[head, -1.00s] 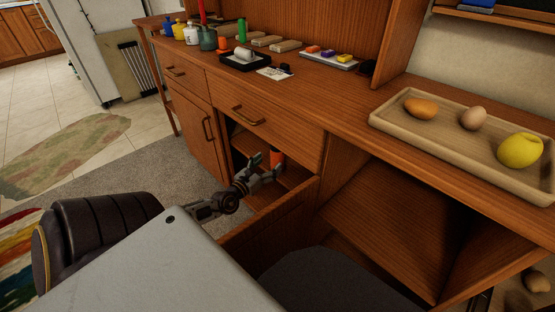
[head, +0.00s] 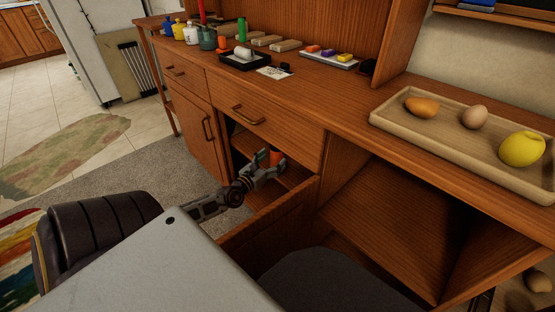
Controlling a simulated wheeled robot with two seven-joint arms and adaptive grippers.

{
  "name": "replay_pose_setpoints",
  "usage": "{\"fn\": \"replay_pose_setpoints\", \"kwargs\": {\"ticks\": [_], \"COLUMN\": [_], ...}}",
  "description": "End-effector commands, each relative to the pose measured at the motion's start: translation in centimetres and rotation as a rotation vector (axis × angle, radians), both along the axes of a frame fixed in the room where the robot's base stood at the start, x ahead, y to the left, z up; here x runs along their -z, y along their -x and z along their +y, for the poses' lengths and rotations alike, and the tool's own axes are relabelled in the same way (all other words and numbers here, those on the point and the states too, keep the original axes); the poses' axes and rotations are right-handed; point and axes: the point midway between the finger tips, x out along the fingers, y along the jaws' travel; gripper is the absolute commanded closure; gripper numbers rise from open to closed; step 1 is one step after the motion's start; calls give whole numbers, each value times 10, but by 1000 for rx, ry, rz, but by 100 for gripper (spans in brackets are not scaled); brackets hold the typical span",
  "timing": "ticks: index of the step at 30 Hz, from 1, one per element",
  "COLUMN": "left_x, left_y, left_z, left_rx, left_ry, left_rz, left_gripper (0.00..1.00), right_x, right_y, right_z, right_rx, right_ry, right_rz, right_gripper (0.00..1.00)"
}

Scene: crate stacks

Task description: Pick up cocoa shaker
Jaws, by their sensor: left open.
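My left gripper (head: 270,160) reaches into the compartment from the left and is open. My right gripper is not in the head view.
The opened cabinet door (head: 275,233) stands out in front of the compartment. A drawer (head: 262,124) is shut above it. A wooden tray (head: 455,150) with fruit and an egg-like item is on the desktop. Bottles and blocks stand at the back left.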

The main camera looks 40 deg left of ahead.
Motion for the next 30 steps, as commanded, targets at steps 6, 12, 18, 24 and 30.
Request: {"fn": "replay_pose_setpoints", "kwargs": {"ticks": [6, 12, 18, 24, 30], "left_x": [-2, -5, -4, -4, -4], "left_y": [-14, -27, -39, -46, -47], "left_z": [3, 6, 7, 6, 7], "left_rx": [-1, -2, -2, -1, 0], "left_ry": [2, 2, 1, 1, 0], "left_rz": [-2, -3, -2, -1, 0], "left_gripper": [24, 24, 24, 24, 24], "right_x": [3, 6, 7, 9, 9], "right_y": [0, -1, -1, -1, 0], "right_z": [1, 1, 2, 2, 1], "right_rx": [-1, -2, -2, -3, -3], "right_ry": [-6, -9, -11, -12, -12], "right_rz": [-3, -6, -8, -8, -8], "right_gripper": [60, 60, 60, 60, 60]}}
